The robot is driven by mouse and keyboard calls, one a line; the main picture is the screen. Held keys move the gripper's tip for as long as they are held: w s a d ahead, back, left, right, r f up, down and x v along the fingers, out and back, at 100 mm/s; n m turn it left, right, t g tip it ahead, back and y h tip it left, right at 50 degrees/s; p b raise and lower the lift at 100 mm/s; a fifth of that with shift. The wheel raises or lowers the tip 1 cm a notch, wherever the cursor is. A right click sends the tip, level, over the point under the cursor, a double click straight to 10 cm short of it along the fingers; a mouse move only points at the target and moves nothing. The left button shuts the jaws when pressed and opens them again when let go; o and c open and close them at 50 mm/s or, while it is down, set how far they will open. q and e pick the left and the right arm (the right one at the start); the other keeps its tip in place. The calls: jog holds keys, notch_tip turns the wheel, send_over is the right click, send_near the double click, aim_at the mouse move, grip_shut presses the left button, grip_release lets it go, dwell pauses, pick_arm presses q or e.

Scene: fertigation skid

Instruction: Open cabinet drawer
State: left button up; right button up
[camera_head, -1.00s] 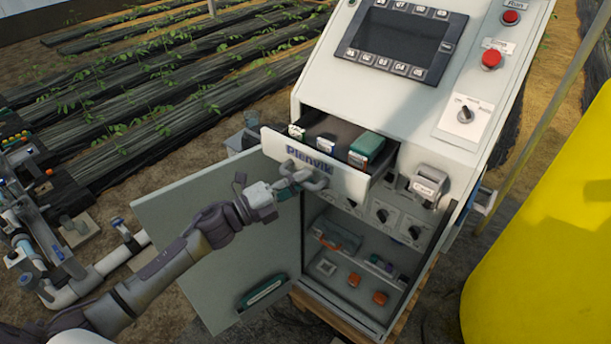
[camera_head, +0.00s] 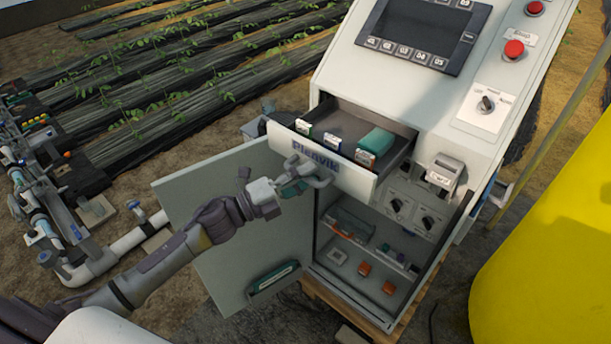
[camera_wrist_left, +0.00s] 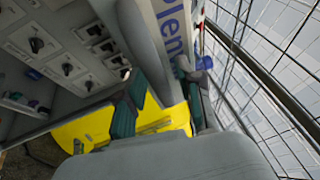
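The cabinet drawer (camera_head: 318,171) has a white front with blue lettering and stands pulled out from the grey-white cabinet (camera_head: 400,100). Its grey bar handle (camera_head: 322,181) is on the front. My left gripper (camera_head: 300,180) is at this handle. In the left wrist view the handle (camera_wrist_left: 148,40) passes between the teal fingers of my left gripper (camera_wrist_left: 158,95), which look closed around it; the exact contact is partly hidden. Inside the drawer are a teal box (camera_head: 376,142) and several small labelled items. My right gripper is not in view.
Below the drawer, a cabinet door (camera_head: 235,235) stands open to the left, showing shelves with small parts. A yellow tank (camera_head: 550,260) stands at the right. Pipework (camera_head: 100,255) lies at the left. Switches and a red button (camera_head: 514,49) are on the cabinet.

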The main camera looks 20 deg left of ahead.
pick_arm(q)
jog(key=shift+s+a, duration=0.1)
jog(key=v, duration=1.1)
jog(key=shift+s+a, duration=0.25)
jog(key=shift+s, duration=0.05)
jog(key=shift+f, duration=0.15)
jog(key=s+a+f+n+y, duration=0.1)
jog(key=a+f+n+y, duration=0.3)
jog(key=f, duration=0.5)
jog(key=a+f+n+y+b, duration=0.1)
jog(key=a+f+n+y, duration=0.15)
jog(key=f+n, duration=0.45)
jog(key=s+a+f+n+y, duration=0.1)
jog(key=a+f+n+y, duration=0.2)
jog(key=f, duration=0.9)
jog(key=s+d+f+n+g+y+b, duration=0.1)
jog(key=s+f+n+g+y, duration=0.15)
jog(key=s+f, duration=0.4)
jog(key=s+d+f+n+g+y, duration=0.1)
jog(key=s+f+n+g, duration=0.2)
jog(key=f, duration=0.6)
jog(key=s+d+f+n+g, duration=0.2)
jog(key=s+d+f+g, duration=0.2)
jog(key=s, duration=0.9)
jog(key=s+d+f+n+g, duration=0.3)
jog(key=s+d+f, duration=0.3)
jog(key=s+f, duration=0.5)
jog(key=shift+s+d+f+g+y+b, duration=0.25)
jog(key=shift+s+g+b, duration=0.25)
jog(key=shift+s, duration=0.7)
